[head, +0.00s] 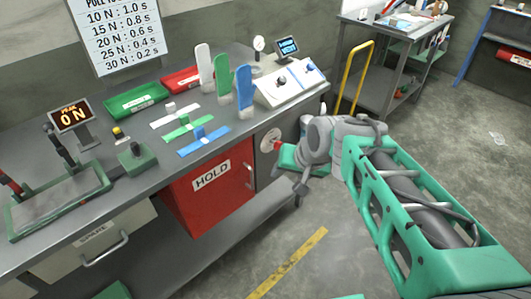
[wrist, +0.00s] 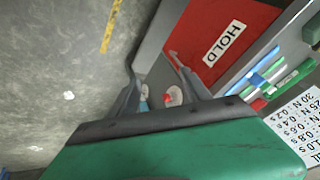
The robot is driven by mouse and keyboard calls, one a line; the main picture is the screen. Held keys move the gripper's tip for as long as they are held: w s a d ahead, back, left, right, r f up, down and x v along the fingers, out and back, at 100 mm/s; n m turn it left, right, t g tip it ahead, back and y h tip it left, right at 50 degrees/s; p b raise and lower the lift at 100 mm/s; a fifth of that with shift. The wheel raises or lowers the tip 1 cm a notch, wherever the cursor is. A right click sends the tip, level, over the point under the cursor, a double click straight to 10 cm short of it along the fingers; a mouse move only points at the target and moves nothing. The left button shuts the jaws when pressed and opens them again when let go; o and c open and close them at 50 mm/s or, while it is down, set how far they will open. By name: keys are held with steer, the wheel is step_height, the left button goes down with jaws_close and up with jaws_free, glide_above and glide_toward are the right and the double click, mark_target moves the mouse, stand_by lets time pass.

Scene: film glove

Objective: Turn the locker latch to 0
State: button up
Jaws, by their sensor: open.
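The locker latch is a round pale dial (head: 269,140) with a red part (head: 277,146), on the grey panel right of the red HOLD locker door (head: 212,185). In the wrist view, the pale dial (wrist: 174,96) and the red part (wrist: 140,99) show between the fingers of my gripper (wrist: 151,64). The fingers are spread and hold nothing visible. In the head view my gripper (head: 290,157) is just right of the dial, partly hidden by my wrist. I cannot tell whether a finger touches the latch. The dial's markings are too small to read.
The grey bench (head: 130,185) stands above the locker, with a sloped control box (head: 288,85), gloves on stands and flat coloured pieces on top. A yellow rail (head: 355,78) and a cart (head: 388,50) stand behind. Floor is clear in front, with a yellow line (head: 288,263).

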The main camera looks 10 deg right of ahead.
steer(key=w+f+m+t+y+b, duration=0.3)
steer(key=w+f+m+y+b, duration=0.15)
steer(key=w+f+b, duration=0.65)
steer(key=m+t+y+b, duration=0.4)
steer(key=m+t+b, duration=0.3)
steer(key=m, duration=0.5)
glide_toward(277, 145)
steer(key=w+f+b, duration=0.1)
steer(key=w, duration=0.2)
steer(key=shift+n+g, duration=0.25)
steer(key=shift+g, duration=0.05)
steer(key=b+x, duration=0.1)
steer(key=x, duration=0.7)
steer(key=shift+a+r, duration=0.1)
steer(key=shift+a, duration=0.2)
jaws_close()
